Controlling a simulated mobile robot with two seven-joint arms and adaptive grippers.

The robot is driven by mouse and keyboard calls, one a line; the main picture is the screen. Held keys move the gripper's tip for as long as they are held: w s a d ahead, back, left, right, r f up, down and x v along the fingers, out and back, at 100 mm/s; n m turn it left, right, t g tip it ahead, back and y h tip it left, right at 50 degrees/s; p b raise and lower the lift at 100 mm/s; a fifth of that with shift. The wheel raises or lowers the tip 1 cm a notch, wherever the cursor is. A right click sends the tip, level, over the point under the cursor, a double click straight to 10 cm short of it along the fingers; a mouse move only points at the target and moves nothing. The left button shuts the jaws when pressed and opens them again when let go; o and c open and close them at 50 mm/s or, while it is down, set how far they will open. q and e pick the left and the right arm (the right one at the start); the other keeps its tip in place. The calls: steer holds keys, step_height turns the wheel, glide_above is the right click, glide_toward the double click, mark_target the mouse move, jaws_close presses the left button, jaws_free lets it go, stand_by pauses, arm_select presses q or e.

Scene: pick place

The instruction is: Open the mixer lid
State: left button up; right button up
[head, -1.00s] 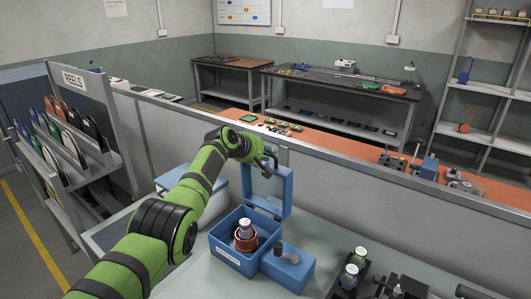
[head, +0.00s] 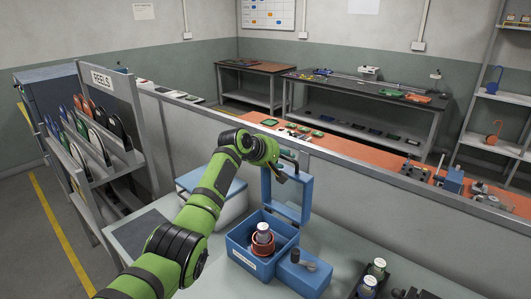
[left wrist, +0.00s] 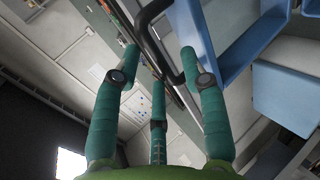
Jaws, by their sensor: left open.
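The mixer (head: 236,250) is a blue open-topped box on the grey-green bench. A jar (head: 263,232) with a pale cap stands inside it in a reddish-brown holder. The mixer lid (head: 306,195) stands upright at the back of the box, open. My left gripper (head: 285,172) is at the upper part of the lid. In the left wrist view its teal fingers (left wrist: 160,62) are spread. A black curved handle (left wrist: 147,22) shows just beyond the fingertips, beside the blue lid (left wrist: 226,60). I cannot tell whether a finger touches it. My right gripper is not in view.
A blue block (head: 303,276) with a dark knob sits right of the mixer. Capped jars (head: 376,268) stand in a dark holder farther right. A grey partition (head: 400,215) runs behind the bench. A reel rack (head: 112,130) stands at left.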

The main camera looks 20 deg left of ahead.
arm_select(q)
steer(key=v, duration=0.9)
